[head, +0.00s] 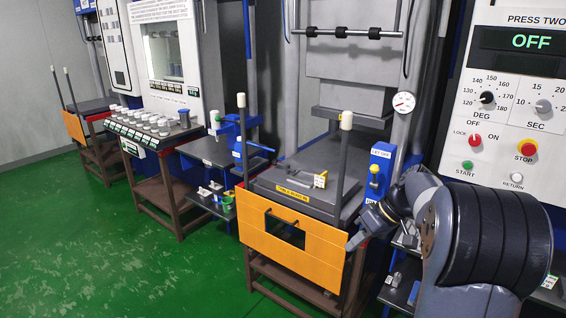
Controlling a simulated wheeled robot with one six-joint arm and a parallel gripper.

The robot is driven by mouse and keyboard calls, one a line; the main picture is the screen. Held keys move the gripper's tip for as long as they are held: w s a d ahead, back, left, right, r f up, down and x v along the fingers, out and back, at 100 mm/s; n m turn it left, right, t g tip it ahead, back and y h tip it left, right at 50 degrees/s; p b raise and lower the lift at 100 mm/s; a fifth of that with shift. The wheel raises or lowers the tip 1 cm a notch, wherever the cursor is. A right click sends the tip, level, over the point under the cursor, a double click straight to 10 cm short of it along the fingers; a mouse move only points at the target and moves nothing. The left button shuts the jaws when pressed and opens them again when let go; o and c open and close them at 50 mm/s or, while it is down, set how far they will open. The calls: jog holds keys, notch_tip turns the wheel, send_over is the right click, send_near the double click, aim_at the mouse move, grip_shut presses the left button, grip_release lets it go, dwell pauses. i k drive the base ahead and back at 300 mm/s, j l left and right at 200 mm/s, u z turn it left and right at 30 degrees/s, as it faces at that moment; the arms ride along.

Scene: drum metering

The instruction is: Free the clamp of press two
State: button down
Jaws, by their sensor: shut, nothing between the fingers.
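Press two's grey plate (300,183) lies flat on its bed behind an orange front guard (290,242). A small yellow-and-white fitting (320,180) sits on its front right part; I cannot tell whether it is the clamp. My gripper (353,244) is shut and empty, near the guard's right end, below the blue box. I cannot tell whether it touches the guard. The panel (520,95) headed PRESS TWO reads OFF.
Two upright posts with white tops (241,101) flank the plate. A round gauge (404,102) hangs at the right. A blue vise-like device (230,140) and a bench with several white cups (150,122) stand to the left. Green floor (130,260) is clear at the front left.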

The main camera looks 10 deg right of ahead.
aim_at(275, 162)
jog(key=i+u, duration=0.35)
jog(key=i, duration=0.3)
jog(key=i+u, duration=0.3)
jog(key=i, duration=0.15)
jog(key=i+u, duration=0.35)
jog(key=i, duration=0.15)
jog(key=i+l+z, duration=0.1)
jog(key=i+z, duration=0.15)
jog(key=z, duration=0.2)
jog(key=i+z, duration=0.2)
jog(key=z, duration=0.2)
jog(key=i+l+z, duration=0.35)
jog(key=z, duration=0.15)
